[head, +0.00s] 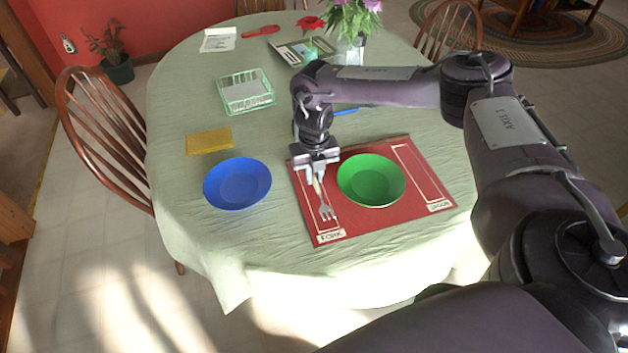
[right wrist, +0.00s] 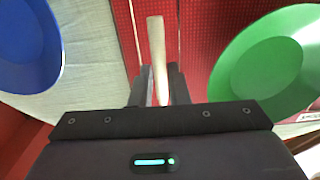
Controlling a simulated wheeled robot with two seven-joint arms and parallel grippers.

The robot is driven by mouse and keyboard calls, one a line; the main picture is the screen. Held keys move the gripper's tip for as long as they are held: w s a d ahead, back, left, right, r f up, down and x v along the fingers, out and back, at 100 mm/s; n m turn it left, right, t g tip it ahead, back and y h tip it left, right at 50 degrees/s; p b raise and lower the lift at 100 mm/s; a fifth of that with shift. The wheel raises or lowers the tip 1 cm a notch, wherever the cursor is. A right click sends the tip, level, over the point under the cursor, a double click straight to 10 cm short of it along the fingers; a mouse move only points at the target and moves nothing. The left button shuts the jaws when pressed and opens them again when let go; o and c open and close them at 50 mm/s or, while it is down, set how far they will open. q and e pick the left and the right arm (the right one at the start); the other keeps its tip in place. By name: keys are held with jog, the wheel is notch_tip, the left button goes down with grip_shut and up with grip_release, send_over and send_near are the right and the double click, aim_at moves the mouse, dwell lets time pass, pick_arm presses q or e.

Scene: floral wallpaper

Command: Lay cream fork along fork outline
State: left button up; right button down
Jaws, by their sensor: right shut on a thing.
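The cream fork (head: 325,209) is held in my right gripper (head: 316,172), tines pointing toward the front edge of the table. It is over the left part of the red placemat (head: 375,222), at the white fork outline (head: 309,212) with its FORK label. I cannot tell whether the fork touches the mat. In the right wrist view the fork's pale handle (right wrist: 157,50) sits between the fingers of the right gripper (right wrist: 155,85), beside a white outline line. The gripper hides part of the outline. My left gripper is not in view.
A green plate (head: 371,180) is on the mat just right of the gripper, and an empty spoon outline (head: 420,172) is at its right. A blue plate (head: 237,184), yellow sponge-like block (head: 209,141) and green basket (head: 246,94) stand left. A flower vase (head: 355,50) is behind.

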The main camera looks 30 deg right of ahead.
aim_at(314, 178)
notch_tip(314, 178, down, 3)
jog(key=shift+r, duration=0.1)
jog(key=shift+f, duration=0.2)
jog(key=c, duration=1.4)
grip_release()
notch_tip(314, 178, up, 12)
jog(key=shift+r, duration=0.2)
